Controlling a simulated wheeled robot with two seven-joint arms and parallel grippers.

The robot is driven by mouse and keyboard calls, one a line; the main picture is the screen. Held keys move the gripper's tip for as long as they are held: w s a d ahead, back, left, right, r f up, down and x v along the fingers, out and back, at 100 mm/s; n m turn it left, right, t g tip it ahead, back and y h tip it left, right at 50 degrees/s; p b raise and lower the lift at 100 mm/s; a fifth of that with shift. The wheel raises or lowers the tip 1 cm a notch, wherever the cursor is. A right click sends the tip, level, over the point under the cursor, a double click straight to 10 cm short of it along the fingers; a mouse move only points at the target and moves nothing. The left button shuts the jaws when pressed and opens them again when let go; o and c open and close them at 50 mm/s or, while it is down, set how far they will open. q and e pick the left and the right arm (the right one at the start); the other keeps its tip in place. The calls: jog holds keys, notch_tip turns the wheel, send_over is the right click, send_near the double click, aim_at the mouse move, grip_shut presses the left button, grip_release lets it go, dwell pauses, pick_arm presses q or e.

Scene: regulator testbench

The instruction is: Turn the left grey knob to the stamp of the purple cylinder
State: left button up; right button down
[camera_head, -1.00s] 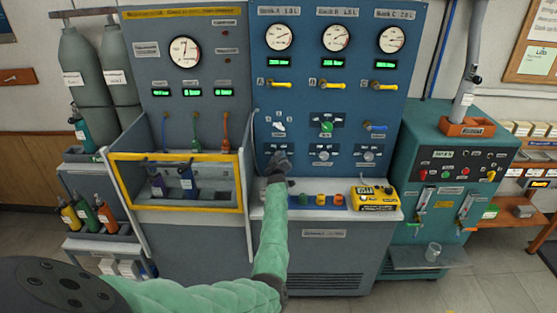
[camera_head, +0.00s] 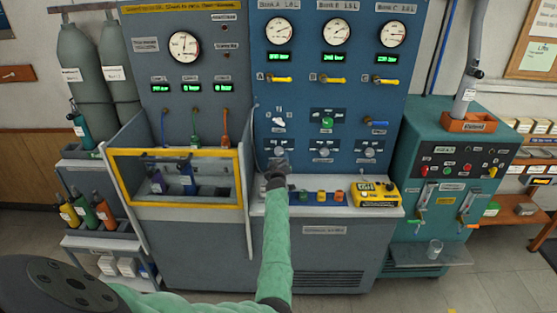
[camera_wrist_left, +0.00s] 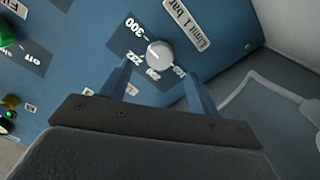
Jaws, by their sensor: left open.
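The left grey knob (camera_head: 280,151) sits low on the blue panel, above my left gripper (camera_head: 277,166). In the left wrist view the knob (camera_wrist_left: 159,54) is a pale round cap just beyond and between the two blue fingertips of my open left gripper (camera_wrist_left: 158,74). The fingers look apart from it. Number stamps surround the knob; "300" (camera_wrist_left: 135,29) is readable, the others are small or slanted. I cannot make out a pointer on the knob. The purple cylinder (camera_head: 157,182) stands in the yellow-framed box; its stamp is not legible. My right gripper is not in view.
Two more grey knobs, middle (camera_head: 323,153) and right (camera_head: 369,153), sit in the same row. A blue cylinder (camera_head: 186,178) stands beside the purple one. The ledge below holds coloured buttons (camera_head: 321,196) and a yellow device (camera_head: 374,193).

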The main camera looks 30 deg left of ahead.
pick_arm(q)
jog(key=v, duration=0.2)
jog(key=shift+s+d+b, duration=0.2)
jog(key=shift+s+b, duration=0.1)
jog(key=shift+b, duration=0.05)
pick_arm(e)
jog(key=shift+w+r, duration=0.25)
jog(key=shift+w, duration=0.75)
